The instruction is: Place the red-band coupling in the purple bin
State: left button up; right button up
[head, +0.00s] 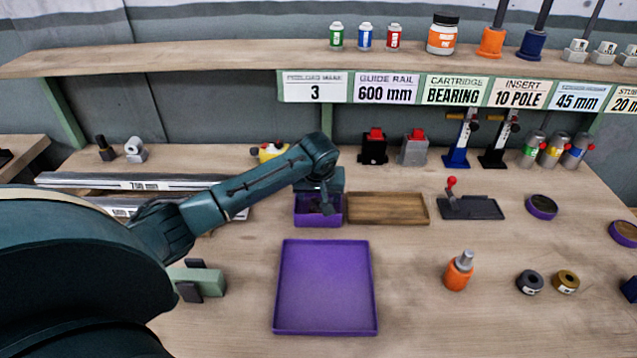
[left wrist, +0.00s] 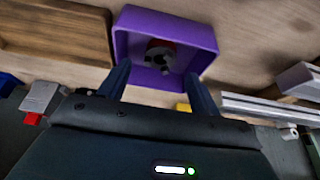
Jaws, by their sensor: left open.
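The purple bin (head: 318,222) stands on the bench behind the large purple tray. My left gripper (head: 325,207) is over the bin, pointing down into it. In the left wrist view the bin's wall (left wrist: 204,38) shows beyond my open fingers (left wrist: 157,72). A grey and white coupling with some red on it (left wrist: 159,57) lies inside the bin, between and past the fingertips, and appears free of them. In the head view my arm and gripper hide the coupling. My right gripper is not in view.
The large purple tray (head: 325,330) lies in front of the bin, empty. A wooden tray (head: 388,209) is right beside the bin. Metal rails (head: 130,181) lie at left. A shelf (head: 220,57) crosses above.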

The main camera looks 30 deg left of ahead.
pick_arm(q)
jog(key=v, duration=0.7)
jog(key=shift+r, duration=0.25)
jog(key=shift+s, duration=0.1)
